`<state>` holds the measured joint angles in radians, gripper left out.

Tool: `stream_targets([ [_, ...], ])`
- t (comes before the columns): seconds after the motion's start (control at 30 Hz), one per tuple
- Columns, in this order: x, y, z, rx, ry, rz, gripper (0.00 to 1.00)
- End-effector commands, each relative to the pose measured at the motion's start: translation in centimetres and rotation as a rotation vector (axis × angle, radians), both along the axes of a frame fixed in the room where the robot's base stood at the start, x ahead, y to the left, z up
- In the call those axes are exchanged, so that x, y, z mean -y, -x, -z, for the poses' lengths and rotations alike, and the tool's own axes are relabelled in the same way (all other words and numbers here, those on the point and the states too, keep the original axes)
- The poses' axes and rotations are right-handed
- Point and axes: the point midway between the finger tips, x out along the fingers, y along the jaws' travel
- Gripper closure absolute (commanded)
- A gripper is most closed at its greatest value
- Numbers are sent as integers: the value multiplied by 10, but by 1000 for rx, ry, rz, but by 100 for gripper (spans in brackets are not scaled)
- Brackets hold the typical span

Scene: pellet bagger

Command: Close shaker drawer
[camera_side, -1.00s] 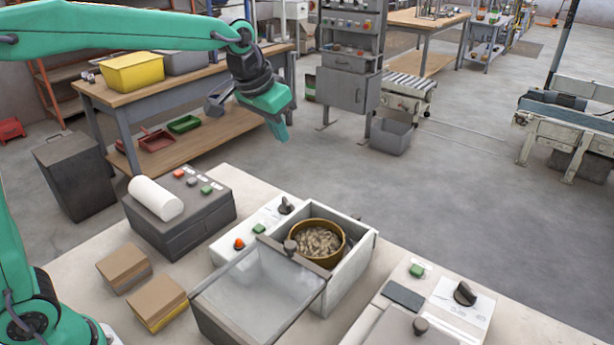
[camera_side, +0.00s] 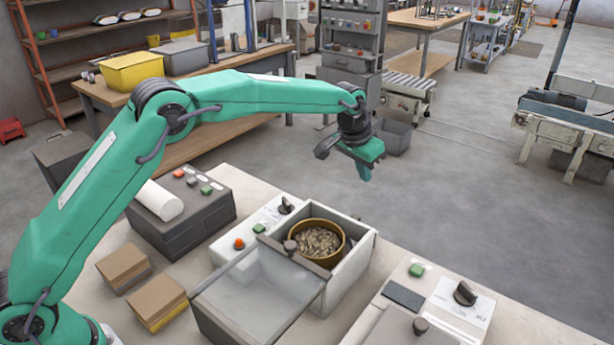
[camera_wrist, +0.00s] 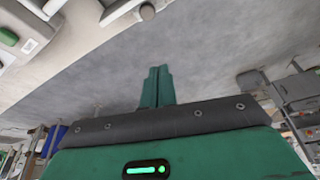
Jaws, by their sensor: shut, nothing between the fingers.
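The shaker drawer (camera_side: 262,285) is a grey tray pulled out toward the front left of its white housing (camera_side: 352,278). A dark round knob (camera_side: 290,246) stands near the top of the drawer's rear edge, by the housing. A brown round sieve (camera_side: 344,250) full of pellets sits inside the housing. My gripper (camera_side: 365,176) is shut and empty, in the air above and behind the housing, apart from it. In the wrist view my gripper's fingers (camera_wrist: 156,86) are together, with grey floor beyond.
A control panel with a red button (camera_side: 239,243) and a green button lies left of the housing. A grey box with a white roll (camera_side: 156,199) and brown stacks (camera_side: 123,266) stand further left. Another white unit (camera_side: 470,305) is at the right. The air around my gripper is free.

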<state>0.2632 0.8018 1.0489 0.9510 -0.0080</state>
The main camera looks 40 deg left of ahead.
Motion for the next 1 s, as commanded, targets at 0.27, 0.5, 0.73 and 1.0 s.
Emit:
stream_targets([
  [0.27,7,-7,13,-4,-1,7,100],
  [0.5,7,-8,17,-4,-1,7,100],
  [0.73,9,-14,34,-5,-2,7,100],
  [1.0,12,-25,67,-5,-2,7,100],
])
